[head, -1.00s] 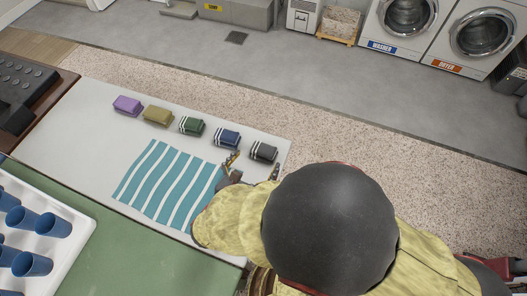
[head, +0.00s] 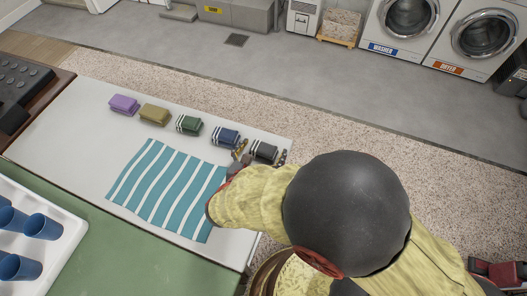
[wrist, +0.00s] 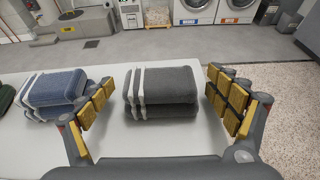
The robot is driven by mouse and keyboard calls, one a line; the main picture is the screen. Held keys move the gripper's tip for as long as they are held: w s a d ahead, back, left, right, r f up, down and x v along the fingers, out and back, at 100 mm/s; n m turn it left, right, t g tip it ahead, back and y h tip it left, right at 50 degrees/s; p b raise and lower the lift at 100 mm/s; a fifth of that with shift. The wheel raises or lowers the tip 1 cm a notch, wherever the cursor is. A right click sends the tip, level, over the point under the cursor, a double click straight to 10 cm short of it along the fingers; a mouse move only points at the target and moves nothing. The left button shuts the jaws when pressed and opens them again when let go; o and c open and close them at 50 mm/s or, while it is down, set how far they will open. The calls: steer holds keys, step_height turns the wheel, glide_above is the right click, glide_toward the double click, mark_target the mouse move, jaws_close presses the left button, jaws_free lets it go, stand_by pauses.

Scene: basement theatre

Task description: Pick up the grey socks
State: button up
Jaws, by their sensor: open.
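The grey socks (head: 263,151) are a folded dark grey bundle with white stripes, at the right end of a row on the white table. In the wrist view the grey socks (wrist: 161,90) lie between the fingers, ahead of the palm, with a gap on each side. My gripper (head: 260,158) is open and empty, its yellow-padded fingers around the bundle; it also shows in the wrist view (wrist: 164,98). My arm hides part of the table in the head view.
Blue socks (head: 225,137) lie just left of my gripper, with green (head: 188,125), olive (head: 154,113) and purple (head: 124,103) bundles farther left. A teal striped cloth (head: 165,185) lies in front. A white tray (head: 62,250) holds blue cups.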

steer(key=shift+c, duration=0.7)
steer(key=c, duration=1)
steer(key=shift+r, duration=0.1)
steer(key=shift+c, duration=0.3)
